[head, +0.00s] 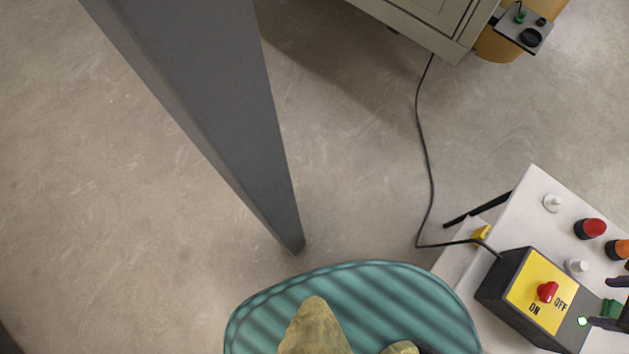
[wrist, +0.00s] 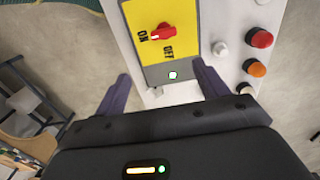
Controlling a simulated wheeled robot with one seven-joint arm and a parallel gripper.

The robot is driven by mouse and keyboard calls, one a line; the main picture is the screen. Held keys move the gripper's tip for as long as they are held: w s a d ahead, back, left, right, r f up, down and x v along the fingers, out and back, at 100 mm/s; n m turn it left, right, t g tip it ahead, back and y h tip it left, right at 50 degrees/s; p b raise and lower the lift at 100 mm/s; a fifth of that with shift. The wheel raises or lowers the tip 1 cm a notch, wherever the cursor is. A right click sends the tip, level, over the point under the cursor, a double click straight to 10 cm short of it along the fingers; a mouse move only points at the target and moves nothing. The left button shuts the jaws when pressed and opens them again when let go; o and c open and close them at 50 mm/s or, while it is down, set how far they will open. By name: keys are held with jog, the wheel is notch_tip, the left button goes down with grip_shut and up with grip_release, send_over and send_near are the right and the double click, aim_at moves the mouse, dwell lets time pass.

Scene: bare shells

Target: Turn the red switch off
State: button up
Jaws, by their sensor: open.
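The red switch (head: 547,291) is a rotary knob on a yellow plate marked ON and OFF, on a dark box (head: 507,276). It also shows in the wrist view (wrist: 162,32), near the top, with its left end toward the word ON. A small green lamp (wrist: 173,76) glows below the OFF word. My gripper (wrist: 162,72) is open and empty. Its two dark fingers stand on either side of the lamp end of the box, apart from the knob. In the head view my gripper (head: 612,302) enters at the right edge, to the right of the knob.
A white panel (head: 531,205) carries a red button (head: 590,229), an orange button (head: 618,249) and pale knobs (head: 577,266) beside the box. A black cable (head: 424,150) runs from the box.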

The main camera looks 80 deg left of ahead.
aim_at(548, 292)
notch_tip(548, 292, down, 14)
jog(key=p, duration=0.3)
jog(key=shift+a+f+p, duration=0.1)
jog(key=shift+f+p, duration=0.15)
jog(key=shift+p, duration=0.05)
